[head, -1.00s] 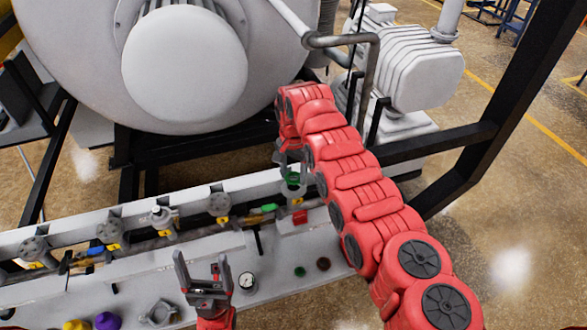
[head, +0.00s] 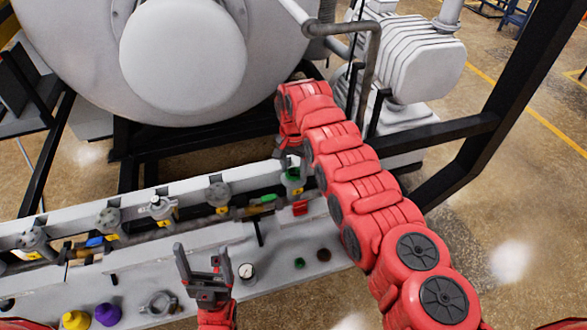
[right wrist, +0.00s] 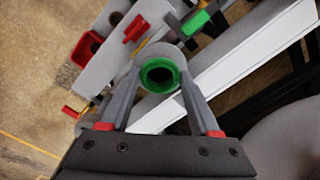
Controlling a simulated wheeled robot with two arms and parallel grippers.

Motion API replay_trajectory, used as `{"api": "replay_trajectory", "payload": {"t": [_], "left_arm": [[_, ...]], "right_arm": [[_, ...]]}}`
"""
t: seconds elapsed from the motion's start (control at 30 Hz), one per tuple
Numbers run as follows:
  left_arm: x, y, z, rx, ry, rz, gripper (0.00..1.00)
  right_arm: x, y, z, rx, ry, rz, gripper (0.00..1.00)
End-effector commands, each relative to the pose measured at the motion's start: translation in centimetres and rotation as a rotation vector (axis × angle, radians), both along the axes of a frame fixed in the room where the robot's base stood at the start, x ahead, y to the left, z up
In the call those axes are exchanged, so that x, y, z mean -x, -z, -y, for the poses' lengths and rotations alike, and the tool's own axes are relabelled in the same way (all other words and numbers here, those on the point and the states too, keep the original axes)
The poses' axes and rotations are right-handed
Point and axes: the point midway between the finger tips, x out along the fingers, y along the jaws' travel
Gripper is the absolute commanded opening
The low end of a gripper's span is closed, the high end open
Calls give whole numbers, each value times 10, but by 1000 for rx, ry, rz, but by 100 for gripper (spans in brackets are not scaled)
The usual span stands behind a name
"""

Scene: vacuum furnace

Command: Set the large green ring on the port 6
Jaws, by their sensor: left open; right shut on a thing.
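The large green ring (head: 294,174) is at the rightmost port on the grey rail, over a grey fitting with a yellow tag (head: 297,191). The tag's number is too small to read. My right gripper (head: 287,160) reaches down from above and is shut on the ring. In the right wrist view the ring (right wrist: 159,63) lies between the two fingers, around a dark opening with grey metal beside it. Whether it is fully seated I cannot tell. My left gripper (head: 204,250) is open and empty above the front of the bench.
Other ports (head: 218,194) stand along the rail to the left, with blue and green valve handles between. A gauge (head: 246,271), a grey clamp (head: 158,304), yellow (head: 76,319) and purple (head: 107,314) pieces lie on the bench. The furnace (head: 60,60) stands behind.

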Motion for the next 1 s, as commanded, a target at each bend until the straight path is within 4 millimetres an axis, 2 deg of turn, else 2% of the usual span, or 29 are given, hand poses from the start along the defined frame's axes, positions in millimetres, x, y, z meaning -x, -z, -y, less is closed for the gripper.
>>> {"api": "replay_trajectory", "payload": {"t": [0.03, 0.2, 0.77, 0.87, 1.0], "left_arm": [[0, 1, 0, 0, 0, 0, 81], [0, 1, 0, 0, 0, 0, 81], [0, 2, 0, 0, 0, 0, 81], [0, 5, 0, 0, 0, 0, 81], [0, 14, 0, 0, 0, 0, 81]], "right_arm": [[2, 3, 0, 1, 0, -6, 68], [2, 4, 1, 2, 1, -8, 98], [4, 6, 3, 7, 4, -18, 98], [3, 1, 3, 5, 5, -13, 98], [1, -22, 2, 2, 5, -5, 98]]}}
